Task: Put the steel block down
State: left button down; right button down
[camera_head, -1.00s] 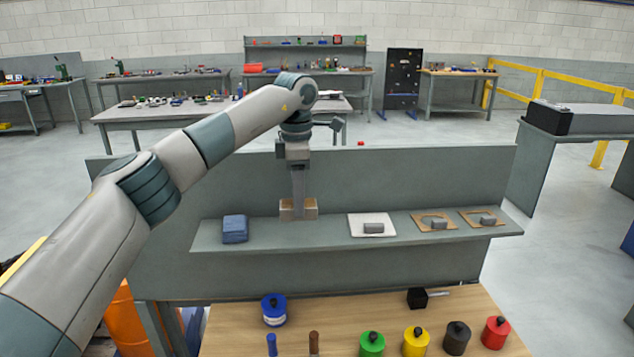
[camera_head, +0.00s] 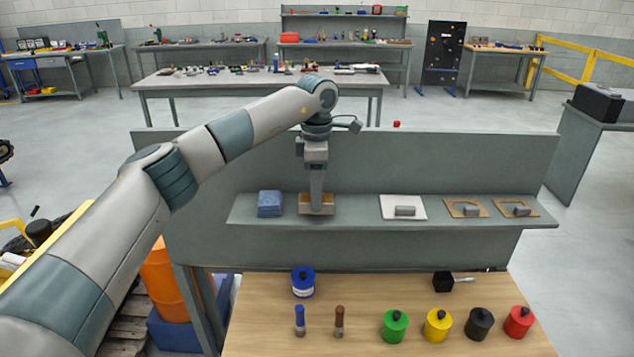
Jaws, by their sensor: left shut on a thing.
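My left gripper (camera_head: 316,194) hangs straight down over the grey shelf (camera_head: 360,215), between a folded blue cloth (camera_head: 270,204) and a white pad (camera_head: 389,203). A grey block (camera_head: 405,211) lies on the white pad. Two more grey blocks lie on tan mats (camera_head: 454,204) (camera_head: 507,204) further right. My right gripper is not in view.
A grey upright panel (camera_head: 440,160) stands behind the shelf. The shelf is bare between the held thing and the white pad.

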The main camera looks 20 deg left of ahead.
pick_arm(q)
jog(key=shift+f+p, duration=0.4)
jog(key=shift+f, duration=0.4)
jog(key=shift+f, duration=0.2)
jog(key=c, duration=1.1)
grip_release()
jog(key=shift+r, duration=0.15)
